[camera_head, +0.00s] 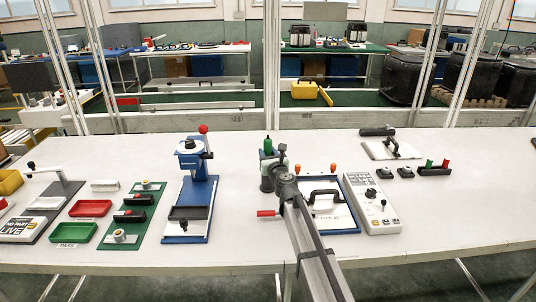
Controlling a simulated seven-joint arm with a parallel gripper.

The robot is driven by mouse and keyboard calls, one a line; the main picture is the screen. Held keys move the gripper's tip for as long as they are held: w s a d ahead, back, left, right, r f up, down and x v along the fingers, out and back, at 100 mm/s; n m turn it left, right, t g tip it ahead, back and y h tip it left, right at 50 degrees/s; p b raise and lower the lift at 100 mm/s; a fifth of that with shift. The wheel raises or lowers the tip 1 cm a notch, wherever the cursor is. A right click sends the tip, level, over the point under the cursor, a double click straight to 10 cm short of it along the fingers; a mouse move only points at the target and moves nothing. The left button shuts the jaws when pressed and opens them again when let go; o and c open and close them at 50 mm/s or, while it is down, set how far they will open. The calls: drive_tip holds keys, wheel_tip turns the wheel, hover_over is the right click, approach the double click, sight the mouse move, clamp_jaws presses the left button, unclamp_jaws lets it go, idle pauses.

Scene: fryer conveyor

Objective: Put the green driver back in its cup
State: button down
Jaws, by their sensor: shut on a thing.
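The green driver (268,144) shows its handle upright above the middle of the table. My gripper (268,157) is at the lower end of that handle and is shut on it. My dark wrist and arm come up from the bottom and cover what lies below the driver. The driver's lower end is hidden. I cannot make out its cup; it may be hidden behind my wrist.
Right of my wrist stands a blue-based fixture (355,222) with a black handle and orange tips, beside a grey control box (372,205). A lever press (190,190) stands left. A black holder (434,171) has green and red pieces. The table's right front is clear.

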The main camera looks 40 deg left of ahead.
drive_tip(key=c, duration=0.7)
unclamp_jaws()
drive_tip(key=v, duration=1.2)
